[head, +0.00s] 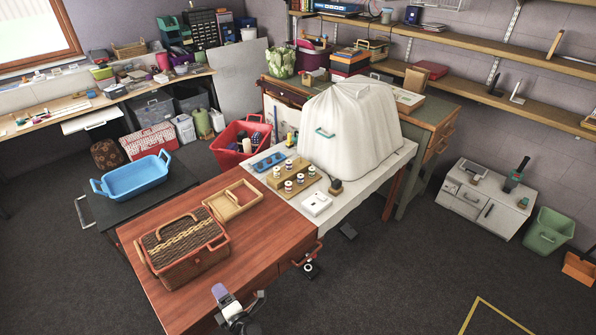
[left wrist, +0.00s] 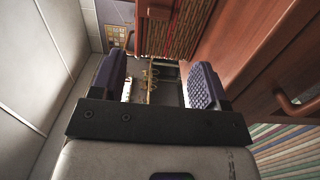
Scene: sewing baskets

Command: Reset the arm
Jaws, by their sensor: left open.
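My left gripper (head: 240,298) is at the bottom of the head view, just off the front edge of the red-brown wooden table (head: 262,238). In the left wrist view its two purple-padded fingers (left wrist: 156,82) are wide apart, with nothing held between them. The lidded wicker sewing basket (head: 182,243) sits closed on the table, left of and beyond the gripper; its woven side also shows in the left wrist view (left wrist: 186,28). My right gripper is not seen in either view.
A shallow wooden tray (head: 233,200) lies behind the basket. A blue bin (head: 136,177) stands on a dark surface at left. Spools in a wooden holder (head: 291,176) and a white-covered bulky object (head: 352,125) are farther back. Dark floor (head: 400,280) at front right is open.

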